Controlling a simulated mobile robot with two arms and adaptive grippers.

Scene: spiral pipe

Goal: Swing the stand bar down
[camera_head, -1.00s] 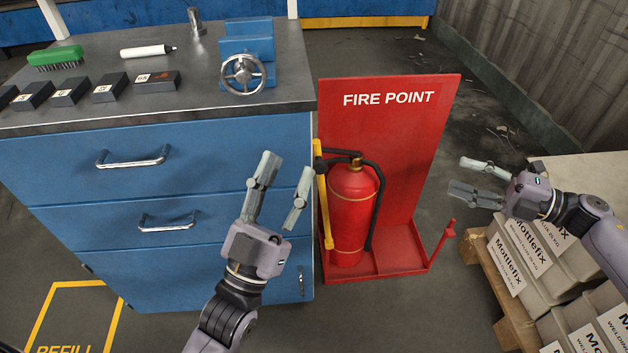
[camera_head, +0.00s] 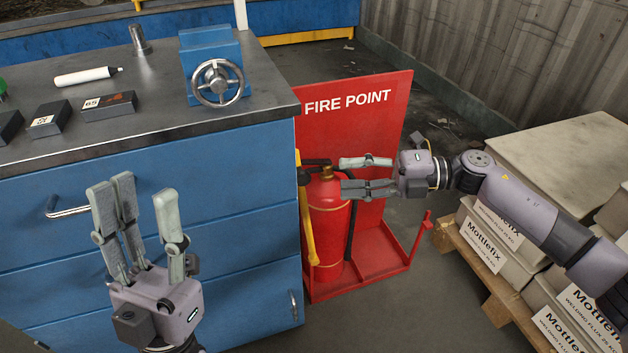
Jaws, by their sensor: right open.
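A yellow bar (camera_head: 308,232) stands nearly upright at the left side of the red fire stand (camera_head: 385,110), beside the red extinguisher (camera_head: 325,225). A short red post (camera_head: 424,232) rises from the stand's front right corner. My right gripper (camera_head: 342,176) reaches in from the right, with its fingers apart and pointing left. It overlaps the extinguisher's top in the picture; I cannot tell whether it touches. It hides part of the head and hose. My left gripper (camera_head: 140,190) is open and empty, fingers up, in front of the blue drawers.
The blue cabinet (camera_head: 230,180) stands left of the fire stand, with a vise (camera_head: 210,55) on its top. Mottlefix boxes (camera_head: 490,232) sit on a pallet (camera_head: 455,245) at the right, below my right arm. Some floor (camera_head: 385,300) is clear before the stand.

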